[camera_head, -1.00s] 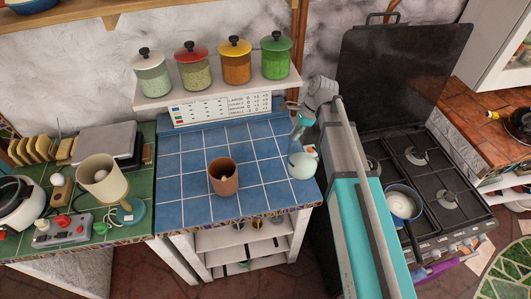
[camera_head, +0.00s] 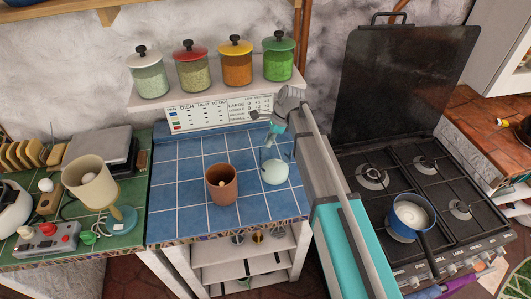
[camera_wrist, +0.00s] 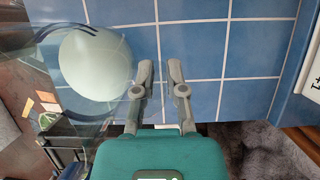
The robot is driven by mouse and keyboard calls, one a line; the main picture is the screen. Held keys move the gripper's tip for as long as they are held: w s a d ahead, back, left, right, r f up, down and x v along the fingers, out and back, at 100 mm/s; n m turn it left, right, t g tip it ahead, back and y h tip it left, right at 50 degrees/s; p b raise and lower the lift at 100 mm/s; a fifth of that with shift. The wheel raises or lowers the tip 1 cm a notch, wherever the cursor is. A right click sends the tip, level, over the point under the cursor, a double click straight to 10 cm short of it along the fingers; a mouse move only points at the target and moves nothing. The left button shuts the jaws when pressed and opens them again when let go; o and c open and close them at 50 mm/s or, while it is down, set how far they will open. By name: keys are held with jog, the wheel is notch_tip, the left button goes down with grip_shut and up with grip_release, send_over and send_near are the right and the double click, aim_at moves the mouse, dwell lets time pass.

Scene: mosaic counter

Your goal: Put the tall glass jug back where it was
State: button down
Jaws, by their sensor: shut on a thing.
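The tall glass jug (camera_head: 274,172) is clear, with a pale round shape inside. It is over the right part of the blue tiled counter (camera_head: 180,220), to the right of the brown pot. My gripper (camera_head: 275,136) is shut on the jug at its upper part; the clear glass hides the exact grip point. In the wrist view the jug (camera_wrist: 95,65) is at the left, beside the fingers of my gripper (camera_wrist: 161,78). I cannot tell whether its base touches the tiles.
The brown pot (camera_head: 221,185) stands in the middle of the blue tiles. A shelf (camera_head: 215,90) with several lidded jars is behind. The stove (camera_head: 430,180) with a blue pan (camera_head: 411,215) is at the right. Tiles left of the pot are clear.

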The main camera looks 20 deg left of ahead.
jog(key=shift+w+a+f, duration=0.1)
jog(key=shift+a+f, duration=0.2)
jog(key=shift+f, duration=0.05)
jog(key=shift+w+a+f+b, duration=0.1)
jog(key=shift+a+f+b, duration=0.1)
jog(key=shift+f+b, duration=0.85)
jog(key=shift+a+f+b, duration=0.15)
jog(key=shift+f+b, duration=0.8)
jog(key=shift+b, duration=0.1)
jog(key=c, duration=0.7)
grip_release()
jog(key=shift+f, duration=0.1)
jog(key=p+v, duration=1.1)
jog(key=v, duration=0.1)
